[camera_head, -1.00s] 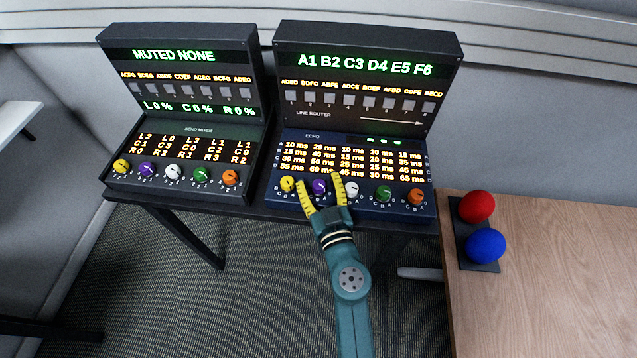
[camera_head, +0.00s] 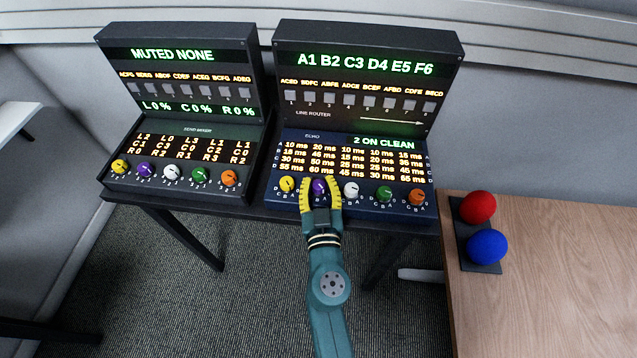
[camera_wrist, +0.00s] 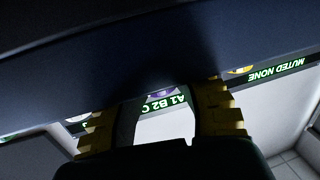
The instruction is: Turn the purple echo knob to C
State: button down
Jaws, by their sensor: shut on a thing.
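The purple echo knob (camera_head: 319,187) sits on the sloped front of the echo unit (camera_head: 312,137), second from the left in its row. My gripper (camera_head: 320,186) has its yellow fingers on both sides of this knob and is shut on it. The knob's pointer and the letters around it are too small and partly covered to read. In the wrist view the yellow fingers of my gripper (camera_wrist: 168,115) stand at either side, with a bit of the purple knob (camera_wrist: 160,92) between them. The small echo display (camera_head: 384,143) reads "2 ON CLEAN".
The yellow echo knob (camera_head: 286,184) is close left of my fingers, the white one (camera_head: 351,189) close right. Green and orange knobs follow. The send mixer unit (camera_head: 185,160) stands left. A wooden table (camera_head: 560,280) with a red ball (camera_head: 477,207) and blue ball (camera_head: 487,246) is right.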

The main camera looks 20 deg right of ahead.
jog(key=m+h+b, duration=0.1)
jog(key=g+h+b, duration=0.1)
jog(key=shift+w+a+f+m+h+b, duration=0.1)
jog(key=shift+a+f+m+h+b, duration=0.05)
jog(key=shift+f+m+h+b, duration=0.2)
jog(key=m+g+h+b, duration=0.2)
jog(key=h+b, duration=0.1)
jog(key=b, duration=0.2)
jog(key=shift+f+m+b, duration=0.15)
jog(key=shift+m+b, duration=0.2)
jog(key=shift+b, duration=0.05)
jog(key=m+g+h+b, duration=0.2)
jog(key=b, duration=0.1)
jog(key=g+h+b, duration=0.1)
jog(key=b, duration=0.1)
jog(key=shift+r+m+g, duration=0.25)
jog(key=shift+m+g, duration=0.05)
jog(key=shift+m, duration=0.1)
jog(key=shift+r+m+g+h+b, duration=0.15)
jog(key=shift+m+g+h+b, duration=0.45)
jog(key=shift+g+b, duration=0.3)
jog(key=shift+d+r, duration=0.15)
jog(key=shift+d, duration=0.05)
jog(key=c, duration=0.7)
grip_release()
jog(key=shift+c, duration=0.2)
